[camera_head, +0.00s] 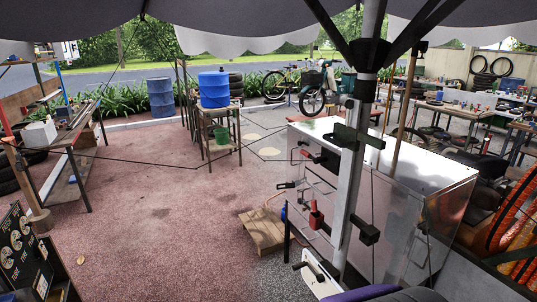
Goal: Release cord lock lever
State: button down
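A large metal box (430,172), likely the compressor cart, stands at the right with a shiny side. Several small red and black handles show along its left end, among them a larger red one (316,218) low down and a smaller red one (304,155) higher up. I cannot tell which part, if any, is the cord lock lever. A grey pole (350,190) with black clamp-like blocks stands in front of the box and hides part of that end. I cannot make out my gripper. A white piece with dark parts shows at the bottom, unclear.
A wooden pallet (262,230) lies left of the box. Thin dark cords cross the open reddish ground (160,220). A blue barrel (214,89) sits on a wooden stand. Orange ribbed hoses (512,215) fill the right edge. A dark canopy hangs overhead.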

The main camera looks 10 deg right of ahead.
aim_at(322, 159)
jog(key=i+j, duration=0.15)
jog(key=j, duration=0.15)
jog(key=i+j+z, duration=0.1)
jog(key=i+j, duration=0.25)
jog(key=j, duration=0.3)
jog(key=i+j+z, duration=0.1)
jog(key=i+j, duration=0.1)
jog(key=j, duration=0.1)
